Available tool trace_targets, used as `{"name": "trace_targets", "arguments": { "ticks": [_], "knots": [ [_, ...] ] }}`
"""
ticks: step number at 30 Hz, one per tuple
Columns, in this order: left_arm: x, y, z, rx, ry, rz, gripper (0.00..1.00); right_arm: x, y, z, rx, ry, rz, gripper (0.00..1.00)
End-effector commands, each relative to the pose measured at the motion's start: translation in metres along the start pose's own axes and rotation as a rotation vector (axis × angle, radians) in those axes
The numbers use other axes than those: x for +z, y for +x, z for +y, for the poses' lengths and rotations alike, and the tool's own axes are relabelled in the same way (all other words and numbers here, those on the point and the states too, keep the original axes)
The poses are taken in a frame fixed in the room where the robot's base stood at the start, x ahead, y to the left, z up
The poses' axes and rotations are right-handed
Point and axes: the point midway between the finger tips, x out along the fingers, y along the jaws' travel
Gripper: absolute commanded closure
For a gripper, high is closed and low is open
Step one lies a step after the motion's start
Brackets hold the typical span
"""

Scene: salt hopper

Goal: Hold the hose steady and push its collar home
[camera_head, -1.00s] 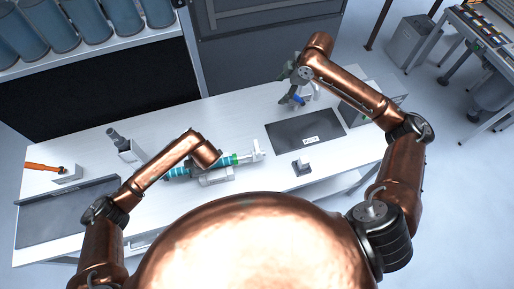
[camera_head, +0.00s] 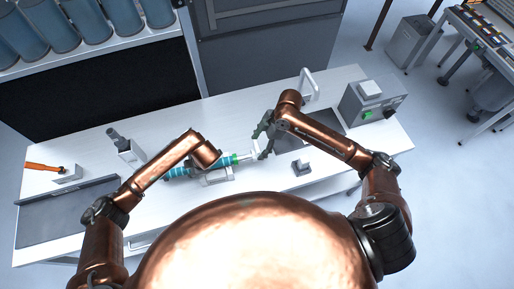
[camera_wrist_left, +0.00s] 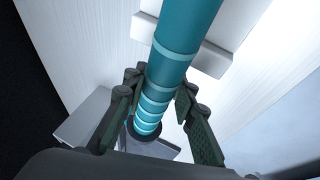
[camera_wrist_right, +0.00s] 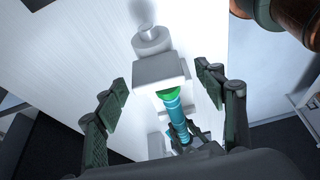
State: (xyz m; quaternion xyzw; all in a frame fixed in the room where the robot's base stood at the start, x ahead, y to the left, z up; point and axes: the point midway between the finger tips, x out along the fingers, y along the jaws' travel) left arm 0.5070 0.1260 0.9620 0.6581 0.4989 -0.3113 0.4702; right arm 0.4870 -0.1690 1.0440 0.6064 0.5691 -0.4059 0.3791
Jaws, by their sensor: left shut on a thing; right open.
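The teal banded hose (camera_head: 178,173) lies along the bench in the head view, over a light grey support (camera_head: 216,177). Its right end has a green ring (camera_wrist_right: 167,93) against a white block (camera_wrist_right: 160,70) with a round stub beyond it. I cannot tell which part is the collar. My left gripper (camera_wrist_left: 156,98) is shut on the hose, a finger on each side; its arm hides part of the hose in the head view. My right gripper (camera_wrist_right: 163,82) is open, its fingers spread either side of the white block, apparently not touching it. It also shows in the head view (camera_head: 263,143).
A small grey block (camera_head: 301,168) stands in front of a dark mat (camera_head: 332,120). A grey box with a green button (camera_head: 365,108) and a white arched handle (camera_head: 309,82) are at the back right. A grey stand (camera_head: 129,151) and an orange-handled tool (camera_head: 42,167) are left.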

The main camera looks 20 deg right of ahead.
Motion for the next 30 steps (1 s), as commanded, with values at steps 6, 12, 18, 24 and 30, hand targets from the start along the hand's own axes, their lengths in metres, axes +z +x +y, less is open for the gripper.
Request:
{"name": "trace_targets", "arguments": {
  "ticks": [6,12,18,24,30],
  "knots": [
    [0.000,-0.001,0.001,0.002,-0.001,-0.001,1.00,0.000,0.021,0.000,0.000,0.002,0.000,0.36],
    [0.000,-0.001,0.001,0.002,-0.001,0.000,1.00,0.000,0.024,0.000,0.000,0.001,-0.001,0.36],
    [0.000,-0.001,0.001,0.001,-0.001,0.000,1.00,0.000,0.024,0.000,0.000,0.001,-0.001,0.40],
    [0.000,0.000,0.001,0.001,-0.001,0.000,1.00,0.000,0.024,0.000,0.000,0.001,-0.001,0.54],
    [0.000,0.000,0.001,0.001,-0.002,0.000,1.00,0.000,0.024,0.000,-0.001,0.000,0.000,0.68]
  ]
}}
